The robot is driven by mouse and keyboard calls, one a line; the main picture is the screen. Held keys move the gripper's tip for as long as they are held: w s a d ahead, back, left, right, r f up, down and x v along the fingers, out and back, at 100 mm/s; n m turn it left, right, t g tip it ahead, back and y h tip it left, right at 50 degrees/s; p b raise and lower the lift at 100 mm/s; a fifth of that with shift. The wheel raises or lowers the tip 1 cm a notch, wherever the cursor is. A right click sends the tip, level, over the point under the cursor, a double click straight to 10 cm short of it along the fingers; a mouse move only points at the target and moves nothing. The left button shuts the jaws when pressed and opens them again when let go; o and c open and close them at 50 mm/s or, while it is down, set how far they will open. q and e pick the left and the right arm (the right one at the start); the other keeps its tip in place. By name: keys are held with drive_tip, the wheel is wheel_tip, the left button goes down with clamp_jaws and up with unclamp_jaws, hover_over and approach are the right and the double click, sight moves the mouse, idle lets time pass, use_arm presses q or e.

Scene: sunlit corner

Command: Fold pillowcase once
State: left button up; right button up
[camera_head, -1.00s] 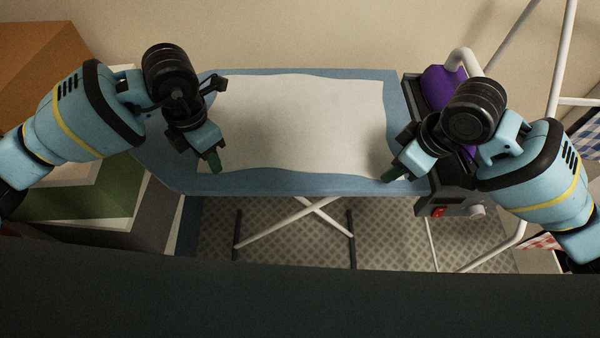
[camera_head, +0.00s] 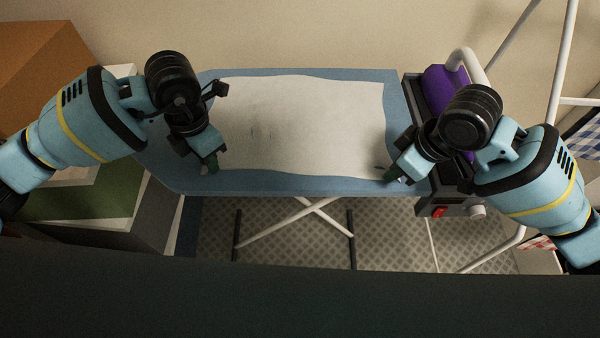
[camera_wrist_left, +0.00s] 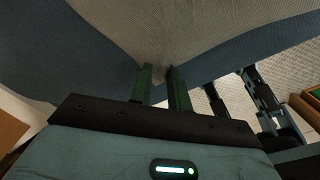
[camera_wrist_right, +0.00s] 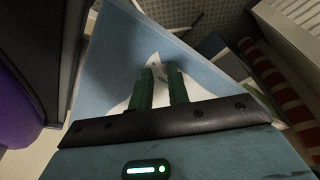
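The off-white pillowcase (camera_head: 305,120) lies spread on the blue ironing board (camera_head: 275,182), with small wrinkles near its middle left and near its front right corner. My left gripper (camera_head: 211,168) is at its front left corner. In the left wrist view the cloth (camera_wrist_left: 155,35) gathers between the green fingertips (camera_wrist_left: 159,75), which look shut on it. My right gripper (camera_head: 391,178) is at the front right corner. In the right wrist view a pale corner of cloth (camera_wrist_right: 157,60) stands up between the close fingers (camera_wrist_right: 161,72). The fingers partly hide both corners.
A purple object (camera_head: 440,88) and a dark unit with a red switch (camera_head: 438,212) sit at the board's right end. White rack tubes (camera_head: 560,60) stand at the right. Boxes (camera_head: 40,60) are stacked at the left. A wall is behind the board.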

use_arm(q)
drive_tip(key=shift+s+f, duration=0.15)
clamp_jaws()
use_arm(e)
drive_tip(key=shift+f, duration=0.1)
clamp_jaws()
